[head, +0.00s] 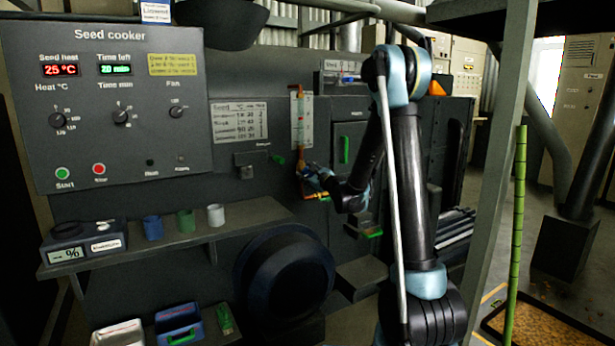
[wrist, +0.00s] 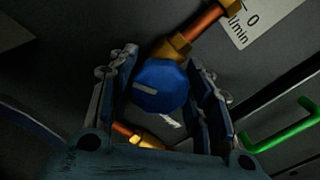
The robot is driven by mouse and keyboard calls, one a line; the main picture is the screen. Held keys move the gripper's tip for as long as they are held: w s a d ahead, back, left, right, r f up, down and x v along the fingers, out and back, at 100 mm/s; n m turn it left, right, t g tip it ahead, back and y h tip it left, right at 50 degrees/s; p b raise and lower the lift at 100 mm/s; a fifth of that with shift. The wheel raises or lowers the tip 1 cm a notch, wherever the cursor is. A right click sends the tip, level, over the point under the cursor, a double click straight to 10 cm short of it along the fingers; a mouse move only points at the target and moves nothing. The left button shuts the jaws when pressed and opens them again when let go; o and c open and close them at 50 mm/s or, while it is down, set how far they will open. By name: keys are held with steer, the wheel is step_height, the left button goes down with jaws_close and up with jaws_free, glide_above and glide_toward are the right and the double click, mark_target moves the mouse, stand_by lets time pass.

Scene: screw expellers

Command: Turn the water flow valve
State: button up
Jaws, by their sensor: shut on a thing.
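The water flow valve has a round blue knob (wrist: 160,86) with a white mark, set on a copper pipe with brass fittings. In the wrist view my gripper (wrist: 163,97) has a finger on each side of the knob and is shut on it. In the head view my gripper (head: 318,183) is at the valve, below the flow gauge (head: 301,120) on the dark panel. The gripper hides most of the knob there.
The Seed cooker control box (head: 110,105) is at the left. Below it a shelf (head: 170,240) holds several small cups and a % meter (head: 83,245). A green handle (wrist: 280,128) is right of the valve. A dark round bowl (head: 287,270) is below the valve.

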steer(key=shift+a+n, duration=0.15)
steer(key=shift+n, duration=1.95)
steer(key=shift+s, duration=0.1)
steer(key=o, duration=1.1)
steer(key=shift+f, duration=0.1)
steer(key=v, duration=1.2)
